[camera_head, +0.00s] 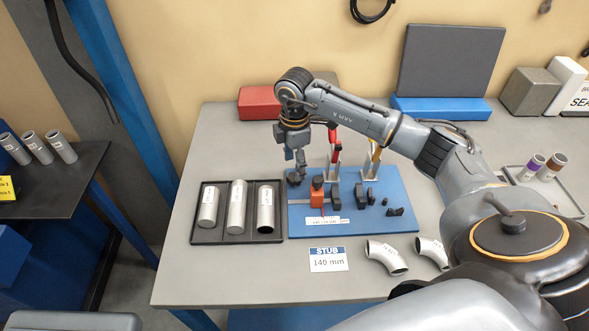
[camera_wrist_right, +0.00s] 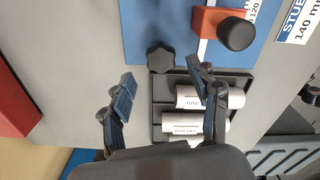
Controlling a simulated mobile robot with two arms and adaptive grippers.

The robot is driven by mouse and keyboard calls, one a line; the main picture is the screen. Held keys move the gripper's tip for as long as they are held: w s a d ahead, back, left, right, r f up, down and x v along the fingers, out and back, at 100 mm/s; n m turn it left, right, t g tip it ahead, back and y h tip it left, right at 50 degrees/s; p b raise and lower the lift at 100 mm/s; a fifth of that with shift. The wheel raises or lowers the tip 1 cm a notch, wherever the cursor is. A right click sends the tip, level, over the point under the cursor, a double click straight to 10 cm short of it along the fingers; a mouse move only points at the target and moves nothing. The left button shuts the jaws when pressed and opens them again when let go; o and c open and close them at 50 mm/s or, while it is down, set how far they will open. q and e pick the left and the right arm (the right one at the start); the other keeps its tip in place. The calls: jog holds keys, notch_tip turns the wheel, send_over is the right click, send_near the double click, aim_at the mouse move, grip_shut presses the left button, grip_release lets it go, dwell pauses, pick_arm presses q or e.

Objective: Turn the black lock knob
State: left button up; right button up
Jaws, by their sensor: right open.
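A black star-shaped knob (camera_wrist_right: 160,60) shows in the right wrist view, between and just beyond my fingertips. It also shows in the head view (camera_head: 294,180), at the left end of the blue board (camera_head: 351,220). A red-orange block (camera_wrist_right: 212,26) with a round black knob (camera_wrist_right: 236,34) on it stands nearby on the board, also seen in the head view (camera_head: 317,198). I cannot tell which knob is the lock. My right gripper (camera_head: 297,165) points down above the star knob, open and empty; it also shows in the wrist view (camera_wrist_right: 161,72). My left gripper is not in view.
A dark tray (camera_head: 210,238) with three labelled silver tubes stands left of the board. Black clamp pieces (camera_head: 371,196) sit further right on the board. Upright tools stand behind it. Silver elbows (camera_head: 384,257) and a STUB 140 mm card (camera_head: 328,259) lie in front.

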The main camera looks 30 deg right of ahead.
notch_tip(320, 180, up, 9)
jog(key=shift+f, duration=0.2)
jog(key=shift+f, duration=0.1)
dwell(0.5)
